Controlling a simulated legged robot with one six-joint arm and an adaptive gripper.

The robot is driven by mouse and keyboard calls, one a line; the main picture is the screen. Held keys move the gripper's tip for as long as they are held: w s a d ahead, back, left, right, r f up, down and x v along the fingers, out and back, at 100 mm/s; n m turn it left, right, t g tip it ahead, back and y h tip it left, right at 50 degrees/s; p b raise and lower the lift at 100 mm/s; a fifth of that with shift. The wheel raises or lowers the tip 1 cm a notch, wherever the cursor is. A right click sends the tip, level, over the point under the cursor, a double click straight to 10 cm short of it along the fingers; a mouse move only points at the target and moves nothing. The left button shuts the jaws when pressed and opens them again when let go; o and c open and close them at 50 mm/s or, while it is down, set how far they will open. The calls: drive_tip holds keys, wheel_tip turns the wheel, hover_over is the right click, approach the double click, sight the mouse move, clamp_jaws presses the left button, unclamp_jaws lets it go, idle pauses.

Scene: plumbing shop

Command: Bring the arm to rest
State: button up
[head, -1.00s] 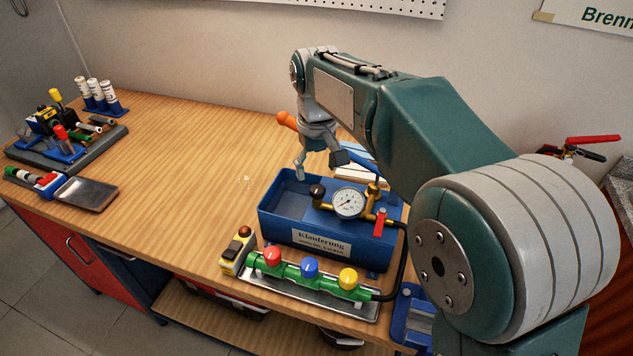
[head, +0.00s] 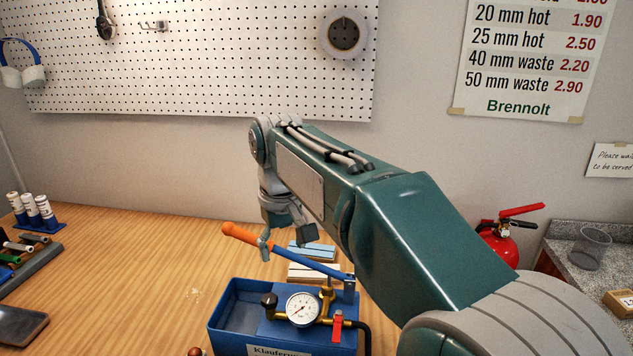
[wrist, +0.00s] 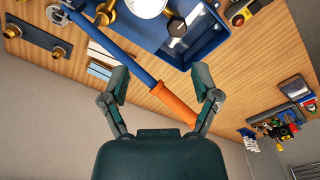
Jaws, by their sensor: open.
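My arm reaches forward over the wooden bench in the head view, bent down at the wrist. My gripper (head: 283,238) hangs above the far side of the blue test pump tank (head: 225,312), near the pump's lever with its orange grip (head: 240,234). In the wrist view my gripper (wrist: 163,82) has its two fingers spread wide. The orange grip (wrist: 174,103) crosses the picture between them, and the blue lever bar (wrist: 125,60) runs up to the left. No grasp shows; how far the fingers stand from the grip I cannot tell.
A pressure gauge (head: 302,308) and red valve handle (head: 337,326) are on the pump. Pale blocks (head: 312,271) lie behind it. A pegboard (head: 200,70) hangs on the wall. A fire extinguisher (head: 499,244) stands at right. The bench left of the pump (head: 130,280) is mostly clear.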

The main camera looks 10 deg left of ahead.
drive_tip(key=s+d+m+t, duration=0.15)
drive_tip(key=s+d, duration=0.25)
drive_tip(key=d, duration=0.5)
drive_tip(key=s+d+m+t, duration=0.15)
drive_tip(key=s+d, duration=0.25)
drive_tip(key=d, duration=0.4)
drive_tip(key=s+d+f+m+t, duration=0.2)
drive_tip(key=s+d+f+m, duration=0.2)
drive_tip(key=s+d+f, duration=0.3)
drive_tip(key=s+d, duration=0.3)
drive_tip(key=s, duration=0.1)
drive_tip(key=shift+s+d+m, duration=0.2)
drive_tip(key=shift+s+m, duration=0.05)
drive_tip(key=shift+m, duration=0.05)
